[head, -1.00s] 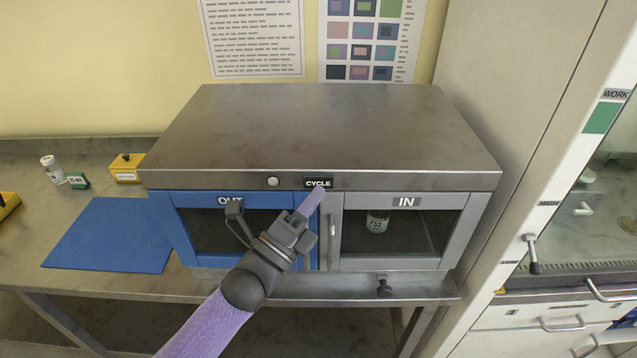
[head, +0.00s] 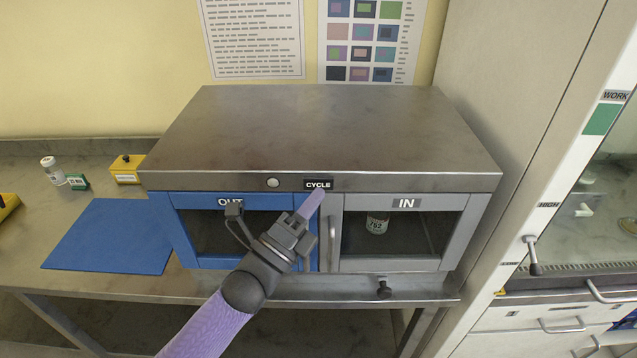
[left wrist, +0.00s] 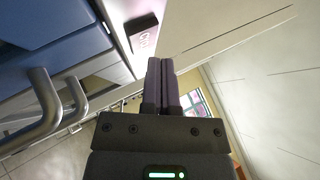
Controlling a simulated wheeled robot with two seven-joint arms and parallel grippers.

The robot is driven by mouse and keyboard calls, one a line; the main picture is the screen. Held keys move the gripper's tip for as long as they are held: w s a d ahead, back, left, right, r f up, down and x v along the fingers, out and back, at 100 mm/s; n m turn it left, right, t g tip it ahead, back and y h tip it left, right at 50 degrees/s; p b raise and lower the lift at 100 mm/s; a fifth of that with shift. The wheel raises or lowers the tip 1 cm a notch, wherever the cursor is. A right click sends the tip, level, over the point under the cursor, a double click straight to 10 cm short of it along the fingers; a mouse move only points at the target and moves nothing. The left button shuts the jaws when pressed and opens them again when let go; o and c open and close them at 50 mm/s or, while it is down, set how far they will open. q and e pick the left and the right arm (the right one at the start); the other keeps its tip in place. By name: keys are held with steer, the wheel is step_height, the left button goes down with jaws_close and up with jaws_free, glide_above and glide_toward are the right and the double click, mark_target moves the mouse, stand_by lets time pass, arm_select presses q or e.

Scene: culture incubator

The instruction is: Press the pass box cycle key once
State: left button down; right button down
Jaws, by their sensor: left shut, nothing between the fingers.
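The pass box (head: 320,120) is a steel cabinet on the bench. Its front strip carries the black cycle key (head: 313,184), marked CYCLE in white, right of a small round white button or lamp (head: 273,181). The key also shows as a dark block in the left wrist view (left wrist: 143,34). My left gripper (head: 319,191) is shut and empty, its fingertips just below and in front of the key in the head view. In the left wrist view the fingertips (left wrist: 160,62) are close to the key. I cannot tell whether they touch it. My right gripper is not in view.
The blue OUT door (head: 185,245) and grey IN door (head: 455,235) are shut. A labelled vial (head: 377,223) stands behind the IN window. A blue mat (head: 110,237), a white vial (head: 53,170) and a yellow block (head: 127,168) are at left. A tall cabinet (head: 500,110) stands at right.

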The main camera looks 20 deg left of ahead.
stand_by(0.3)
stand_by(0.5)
arm_select(q)
steer(key=shift+w+a, duration=0.15)
steer(key=shift+w, duration=0.25)
steer(key=shift+w+b, duration=0.1)
steer(key=shift+b, duration=0.2)
steer(key=shift+w+a, duration=0.1)
steer(key=shift+w, duration=0.1)
steer(key=shift+s, duration=0.1)
stand_by(0.4)
steer(key=shift+s+d+p, duration=0.25)
steer(key=shift+s+p, duration=0.1)
steer(key=shift+s, duration=0.3)
